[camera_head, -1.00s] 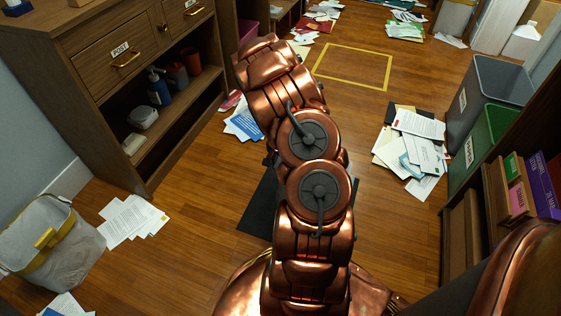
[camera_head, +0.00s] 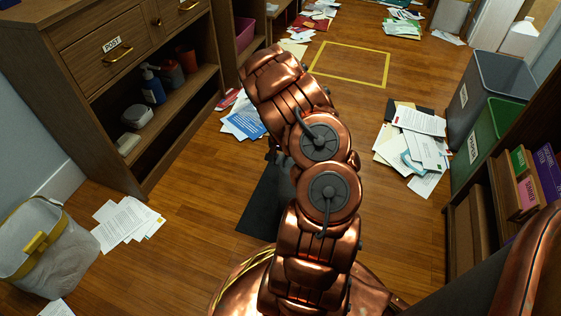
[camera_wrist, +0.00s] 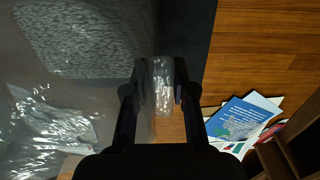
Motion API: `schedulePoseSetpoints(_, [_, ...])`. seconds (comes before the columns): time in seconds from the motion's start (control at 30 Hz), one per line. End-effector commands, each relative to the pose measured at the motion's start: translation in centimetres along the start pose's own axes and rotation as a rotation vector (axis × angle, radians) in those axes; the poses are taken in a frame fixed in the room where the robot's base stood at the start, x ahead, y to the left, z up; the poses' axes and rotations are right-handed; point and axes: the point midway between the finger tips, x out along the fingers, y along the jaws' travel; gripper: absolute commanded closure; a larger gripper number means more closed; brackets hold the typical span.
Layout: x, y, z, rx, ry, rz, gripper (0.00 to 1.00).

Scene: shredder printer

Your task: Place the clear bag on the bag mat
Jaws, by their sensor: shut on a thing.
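In the wrist view my gripper (camera_wrist: 161,92) is shut on a gathered, shiny piece of the clear bag (camera_wrist: 98,98). The bag's see-through body fills the left side of that view, with a pale speckled patch seen in or through it at the top. A dark mat (camera_wrist: 190,30) lies on the floor beside and partly behind the bag. In the head view the dark mat (camera_head: 262,207) lies just left of my arm, partly hidden by it. My gripper is hidden behind my arm there. I cannot tell whether the bag touches the mat.
A wooden cabinet (camera_head: 120,65) stands on the left, with a lined, yellow-rimmed bin (camera_head: 45,255) in front. Loose papers (camera_head: 128,221) and a right-hand pile (camera_head: 415,145) lie on the floor. Grey (camera_head: 480,90) and green (camera_head: 478,150) bins stand right. A yellow floor outline (camera_head: 350,82) encloses clear floor.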

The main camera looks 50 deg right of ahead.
Motion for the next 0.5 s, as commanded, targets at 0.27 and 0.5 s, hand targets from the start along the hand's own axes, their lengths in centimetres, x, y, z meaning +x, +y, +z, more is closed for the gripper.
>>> schedulePoseSetpoints(0.27, [-0.05, 0.11, -0.18, 0.002, 0.002, -0.001, 1.00])
schedulePoseSetpoints(0.5, [0.09, 0.07, -0.17, 0.002, 0.002, -0.001, 0.58])
